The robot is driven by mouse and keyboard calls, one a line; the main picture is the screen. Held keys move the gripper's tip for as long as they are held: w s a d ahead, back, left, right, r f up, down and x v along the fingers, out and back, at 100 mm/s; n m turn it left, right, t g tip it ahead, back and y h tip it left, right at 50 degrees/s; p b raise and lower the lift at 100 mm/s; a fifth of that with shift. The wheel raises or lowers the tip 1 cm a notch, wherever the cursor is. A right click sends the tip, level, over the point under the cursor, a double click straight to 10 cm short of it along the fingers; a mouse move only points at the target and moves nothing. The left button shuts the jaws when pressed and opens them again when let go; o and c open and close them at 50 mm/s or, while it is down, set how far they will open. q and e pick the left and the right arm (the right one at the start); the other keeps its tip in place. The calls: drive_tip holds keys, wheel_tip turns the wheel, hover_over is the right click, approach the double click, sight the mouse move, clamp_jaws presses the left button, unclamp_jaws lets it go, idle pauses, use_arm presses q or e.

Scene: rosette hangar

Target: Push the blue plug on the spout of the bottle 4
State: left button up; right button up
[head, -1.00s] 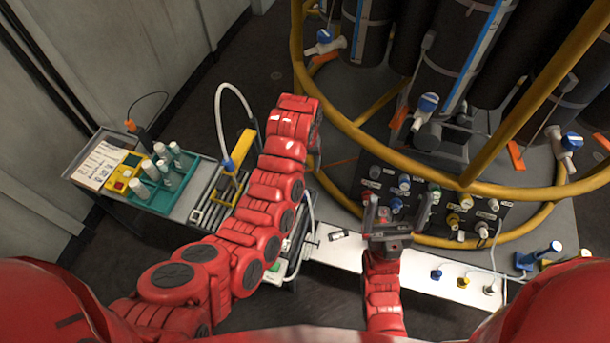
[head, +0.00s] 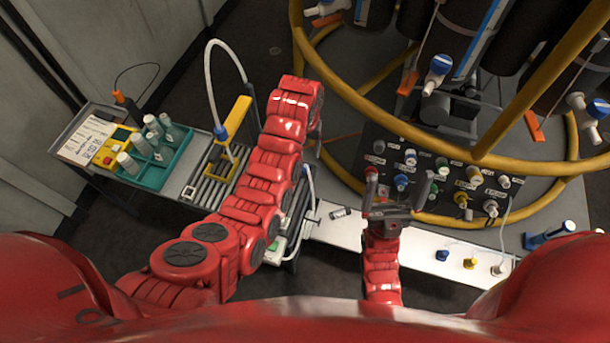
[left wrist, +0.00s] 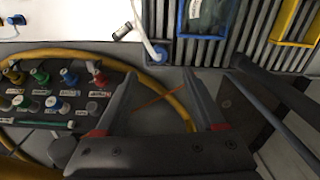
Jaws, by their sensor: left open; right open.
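A small blue plug (head: 441,254) stands on the white bench, left of a yellow and a white one. Dark bottles (head: 463,45) stand in the yellow ring frame; their numbers cannot be read. A white spout with a blue end (head: 438,67) shows on the middle bottle, and another spout (head: 582,104) shows at the right. My right gripper (head: 399,182) is open and empty in front of the fittings panel, left of and beyond the blue plug. My left gripper is hidden behind its arm in the head view. The left wrist view shows it open and empty (left wrist: 163,74).
The panel (head: 440,160) holds several coloured fittings. The yellow ring rail (head: 390,140) curves above it. A cart at left carries a green vial rack (head: 165,165) and a slatted tray with a white hose (head: 212,80). The white bench (head: 400,262) is partly bare.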

sight(305, 167)
use_arm(q)
wheel_tip(305, 167, down, 3)
drive_tip(key=shift+s+r+p, duration=0.1)
drive_tip(key=shift+p, duration=0.3)
drive_tip(key=shift+f, duration=0.2)
drive_tip(key=shift+f, duration=0.1)
drive_tip(key=shift+f+p, duration=0.3)
drive_tip(key=shift+p, duration=0.05)
drive_tip(key=shift+f+p, duration=0.5)
drive_tip(key=shift+f, duration=1.7)
drive_tip(key=shift+c, duration=0.2)
clamp_jaws()
